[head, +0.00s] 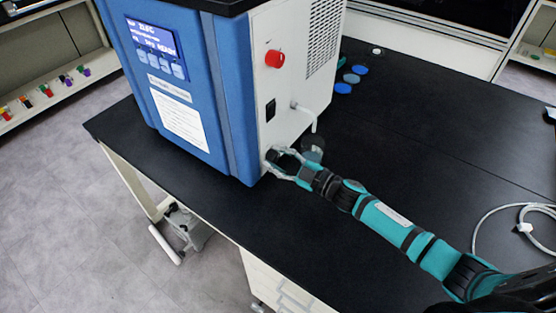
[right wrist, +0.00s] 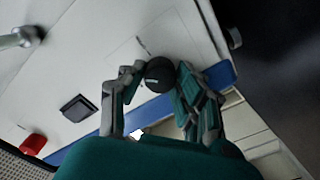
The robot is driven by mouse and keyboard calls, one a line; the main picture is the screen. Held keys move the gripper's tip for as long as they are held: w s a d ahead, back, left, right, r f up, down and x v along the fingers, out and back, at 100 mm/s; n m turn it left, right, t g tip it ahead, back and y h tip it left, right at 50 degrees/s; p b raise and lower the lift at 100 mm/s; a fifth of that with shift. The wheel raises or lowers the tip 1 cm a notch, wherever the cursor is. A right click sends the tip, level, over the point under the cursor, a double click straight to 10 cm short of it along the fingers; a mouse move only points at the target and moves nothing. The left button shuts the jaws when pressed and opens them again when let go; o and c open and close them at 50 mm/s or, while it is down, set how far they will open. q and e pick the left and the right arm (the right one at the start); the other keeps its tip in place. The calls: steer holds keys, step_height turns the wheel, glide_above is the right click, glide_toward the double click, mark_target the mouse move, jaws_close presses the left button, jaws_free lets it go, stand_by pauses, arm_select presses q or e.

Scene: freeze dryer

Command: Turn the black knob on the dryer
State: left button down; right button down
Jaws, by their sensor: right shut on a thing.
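The dryer is a blue and white box (head: 236,80) on a black table. Its black knob (right wrist: 159,74) is low on the white side panel and shows as a round dark cap in the right wrist view. My right gripper (head: 272,157) reaches the lower front corner of that panel. In the right wrist view its two fingers (right wrist: 158,82) stand on either side of the knob and are shut on it. In the head view the fingers largely hide the knob. My left gripper is not in view.
A red knob (head: 275,58), a black switch (head: 270,110) and a white outlet pipe (head: 306,112) are on the same panel above my gripper. A white cable (head: 520,226) lies at right. The table's middle is clear.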

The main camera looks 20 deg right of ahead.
steer(key=n+b, duration=0.1)
steer(key=n, duration=0.3)
steer(key=shift+f+n+b, duration=0.1)
steer(key=shift+n+b, duration=0.75)
steer(key=shift+n, duration=1.05)
steer(key=c, duration=0.9)
jaws_free()
steer(key=shift+c, duration=0.2)
steer(key=shift+s, duration=0.1)
steer(key=shift+s+d, duration=0.25)
steer(key=v, duration=1.1)
